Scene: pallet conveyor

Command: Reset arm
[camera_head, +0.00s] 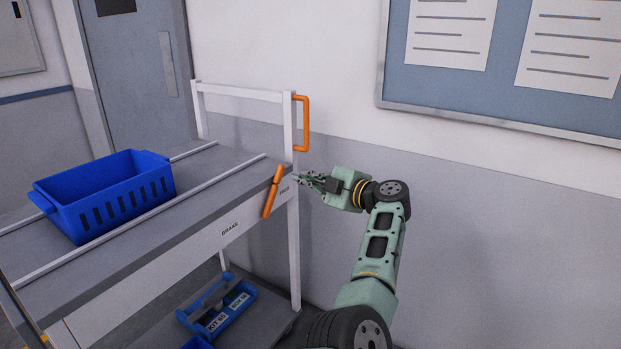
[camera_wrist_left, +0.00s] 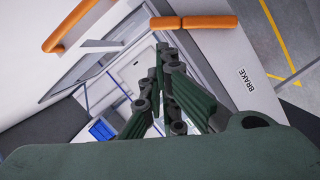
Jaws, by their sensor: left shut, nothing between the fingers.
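My left gripper (camera_head: 304,180) is shut and empty at the near right corner of the cart (camera_head: 195,225), its fingertips pointing left. The orange brake lever (camera_head: 271,193) on the cart's front edge is just left of the fingertips. In the left wrist view the shut fingers (camera_wrist_left: 165,62) are in the middle, with the orange lever (camera_wrist_left: 195,22) just beyond them. I cannot tell whether they touch it. My right gripper is not in view.
A blue crate (camera_head: 128,208) stands on the cart top. An orange handle (camera_head: 304,122) rises at the cart's far right. A blue tote (camera_head: 222,315) is on the lower shelf. The wall with a notice board (camera_head: 400,75) is behind my arm.

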